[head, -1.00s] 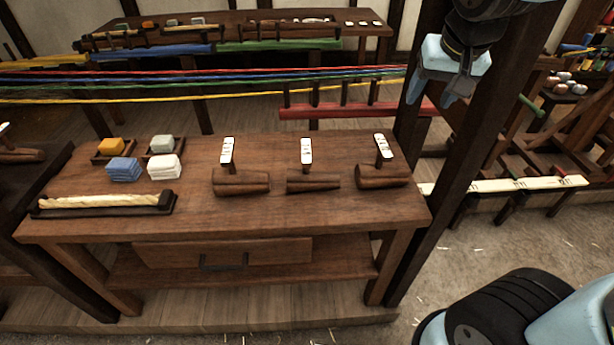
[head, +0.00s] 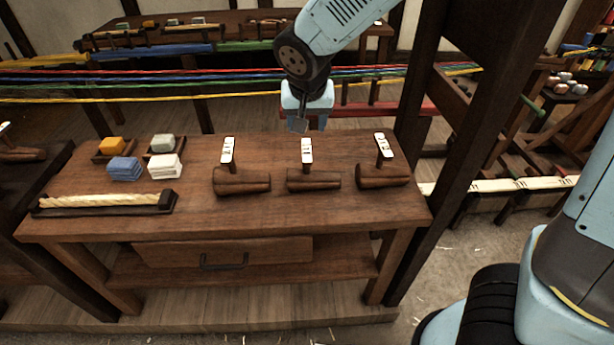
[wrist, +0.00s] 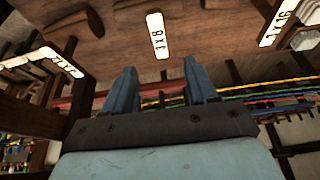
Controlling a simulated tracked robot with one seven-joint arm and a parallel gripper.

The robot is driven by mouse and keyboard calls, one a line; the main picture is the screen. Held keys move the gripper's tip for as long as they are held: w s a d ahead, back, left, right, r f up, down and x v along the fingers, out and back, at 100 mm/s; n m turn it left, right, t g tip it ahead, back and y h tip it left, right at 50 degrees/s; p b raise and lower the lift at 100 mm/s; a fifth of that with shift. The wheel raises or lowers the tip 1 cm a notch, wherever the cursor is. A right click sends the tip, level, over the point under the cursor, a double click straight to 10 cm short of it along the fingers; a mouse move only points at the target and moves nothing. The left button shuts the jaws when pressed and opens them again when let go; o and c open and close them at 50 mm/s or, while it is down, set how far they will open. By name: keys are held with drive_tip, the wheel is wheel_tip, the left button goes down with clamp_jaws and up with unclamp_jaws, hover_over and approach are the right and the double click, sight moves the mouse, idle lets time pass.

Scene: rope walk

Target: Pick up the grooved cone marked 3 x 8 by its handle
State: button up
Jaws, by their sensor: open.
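Three dark wooden cones lie in a row on the workbench (head: 210,205), each with an upright handle topped by a white tag. The middle cone (head: 313,180) has a tag (head: 307,150) whose marking is too small to read in the head view. In the wrist view the middle tag (wrist: 157,35) reads like 3 x 8. The left cone (head: 241,182) and right cone (head: 383,176) stand apart from it. My gripper (head: 308,124) is open and empty, pointing down near the bench's back edge, behind and above the middle cone. Its two blue fingers (wrist: 160,85) show spread apart in the wrist view.
Coloured ropes (head: 220,83) stretch behind the bench, close to my arm. A dark post (head: 425,150) stands at the bench's right end. Small blocks, including a blue one (head: 124,169), and a rope tray (head: 166,204) occupy the left side. The front strip is clear.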

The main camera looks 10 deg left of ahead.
sight(307, 150)
drive_tip(key=x, duration=1.3)
drive_tip(key=shift+d+f, duration=0.1)
drive_tip(key=shift+c, duration=0.4)
clamp_jaws()
